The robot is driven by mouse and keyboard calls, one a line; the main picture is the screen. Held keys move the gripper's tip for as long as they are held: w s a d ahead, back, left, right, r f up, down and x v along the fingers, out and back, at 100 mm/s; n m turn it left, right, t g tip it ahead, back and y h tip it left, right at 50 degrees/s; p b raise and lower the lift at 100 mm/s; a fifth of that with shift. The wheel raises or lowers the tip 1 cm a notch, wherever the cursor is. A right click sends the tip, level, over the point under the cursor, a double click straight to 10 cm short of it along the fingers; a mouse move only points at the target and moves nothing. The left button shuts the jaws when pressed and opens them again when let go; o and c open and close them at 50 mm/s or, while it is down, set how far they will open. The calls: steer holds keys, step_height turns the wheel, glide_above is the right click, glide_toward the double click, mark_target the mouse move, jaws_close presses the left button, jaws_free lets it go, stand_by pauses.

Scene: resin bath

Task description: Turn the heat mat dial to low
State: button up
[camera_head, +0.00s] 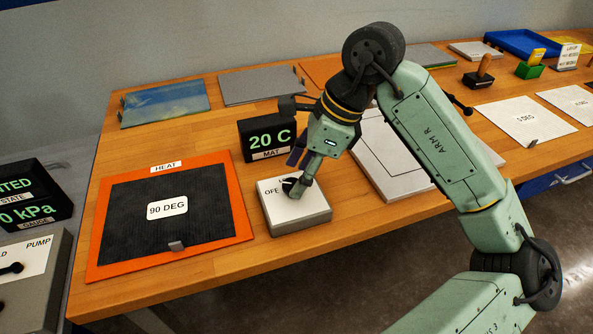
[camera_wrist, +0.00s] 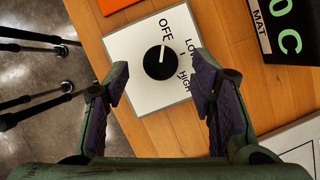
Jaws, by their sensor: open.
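The heat mat dial is a round black knob (camera_wrist: 158,62) on a white-topped control box (camera_head: 312,222). OFF, LOW and HIGH are printed around it in the wrist view. Its white pointer line is toward OFF. My gripper (camera_wrist: 160,80) is open, its two purple-padded fingers on either side of the knob in the picture, with a gap on both sides. In the head view, my gripper (camera_head: 300,182) is over the box and partly hides the knob and print. Whether the fingertips are level with the knob, I cannot tell.
The orange-edged black heat mat (camera_head: 236,212), labelled 90 DEG, lies left of the box. A black display (camera_head: 247,141) reading 20 C, MAT stands behind the box. A white-topped panel (camera_head: 405,182) lies to the right. The table's front edge is close to the box.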

steer(key=shift+x, duration=0.95)
steer(key=c, duration=1.1)
steer(key=shift+c, duration=0.2)
